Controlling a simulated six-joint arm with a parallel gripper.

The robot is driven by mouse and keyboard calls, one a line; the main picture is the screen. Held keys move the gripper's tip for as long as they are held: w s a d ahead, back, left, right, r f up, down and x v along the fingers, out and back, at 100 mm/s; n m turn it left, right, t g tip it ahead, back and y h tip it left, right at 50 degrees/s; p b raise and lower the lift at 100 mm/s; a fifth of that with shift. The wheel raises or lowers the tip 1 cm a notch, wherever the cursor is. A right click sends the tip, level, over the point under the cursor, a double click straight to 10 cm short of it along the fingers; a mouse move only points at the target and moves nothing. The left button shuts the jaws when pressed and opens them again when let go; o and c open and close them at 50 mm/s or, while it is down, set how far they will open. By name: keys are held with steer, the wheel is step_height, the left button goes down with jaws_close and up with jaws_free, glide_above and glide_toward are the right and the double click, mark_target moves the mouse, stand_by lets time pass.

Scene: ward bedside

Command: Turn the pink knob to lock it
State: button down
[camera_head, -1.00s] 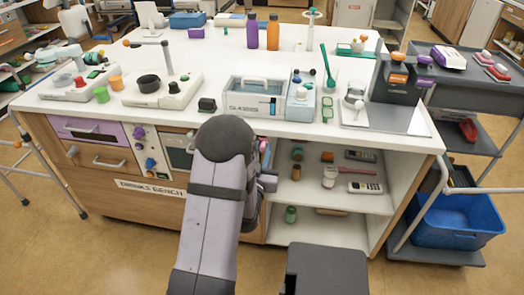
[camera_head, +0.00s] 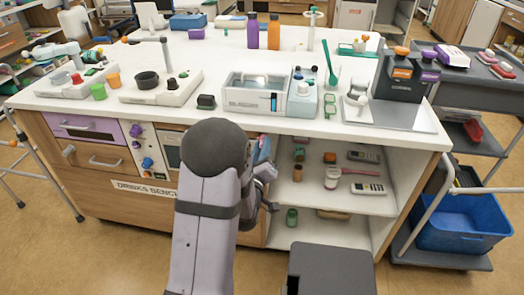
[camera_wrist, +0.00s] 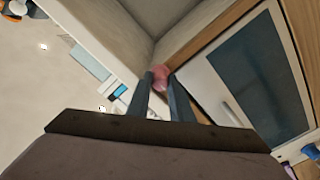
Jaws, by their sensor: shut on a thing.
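The pink knob (camera_wrist: 161,83) shows in the wrist view on the front of the bench, at a wooden edge beside a white-framed door. My gripper (camera_wrist: 160,76) has its two dark fingers on either side of the knob, shut on it. The fingers hide part of the knob, and I cannot tell which way it is turned. In the head view my own arm hides the knob, and only part of my gripper (camera_head: 266,190) shows at the bench front, left of the open shelves.
The white-framed door with a dark panel (camera_wrist: 262,75) and a handle is close on the right in the wrist view. Open shelves (camera_head: 335,205) hold bottles and handsets. The bench top (camera_head: 220,60) carries several items. A blue bin (camera_head: 465,228) stands at the right.

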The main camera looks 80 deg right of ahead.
steer(key=shift+n, duration=0.5)
steer(key=c, duration=1.6)
jaws_free()
steer(key=a+p, duration=0.2)
steer(key=a, duration=0.3)
steer(key=shift+a+r+p, duration=0.15)
steer(key=shift+a+p, duration=0.1)
steer(key=shift+p, duration=0.15)
